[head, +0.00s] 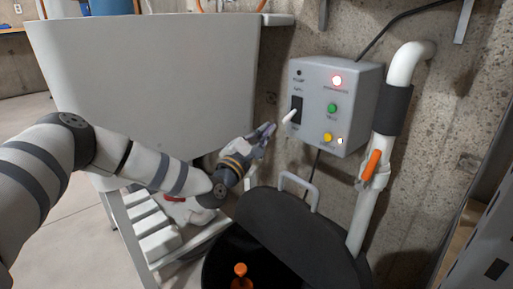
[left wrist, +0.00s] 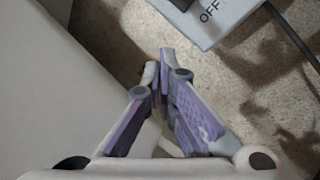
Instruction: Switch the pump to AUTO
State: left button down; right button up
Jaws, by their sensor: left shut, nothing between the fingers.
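The grey pump control box (head: 332,105) is fixed to the concrete wall. Its white toggle lever (head: 290,117) sticks out to the left from a dark slot; the small label beside it is hard to read, and I cannot tell its exact position.
A white pipe (head: 401,72) with an orange valve handle (head: 372,165) runs down right of the box. Below stands a dark pit with a raised black lid (head: 300,235) and an orange-topped item (head: 240,270). A large white tub (head: 150,75) is at left.

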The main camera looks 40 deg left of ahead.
aim_at(290, 116)
pick_arm(q)
jog(key=d+r, duration=0.2)
jog(key=d, duration=0.1)
jog(key=shift+r+p, duration=0.2)
jog(key=shift+p, duration=0.1)
jog(key=shift+r, duration=0.1)
pick_arm(e)
jog(key=shift+r, duration=0.2)
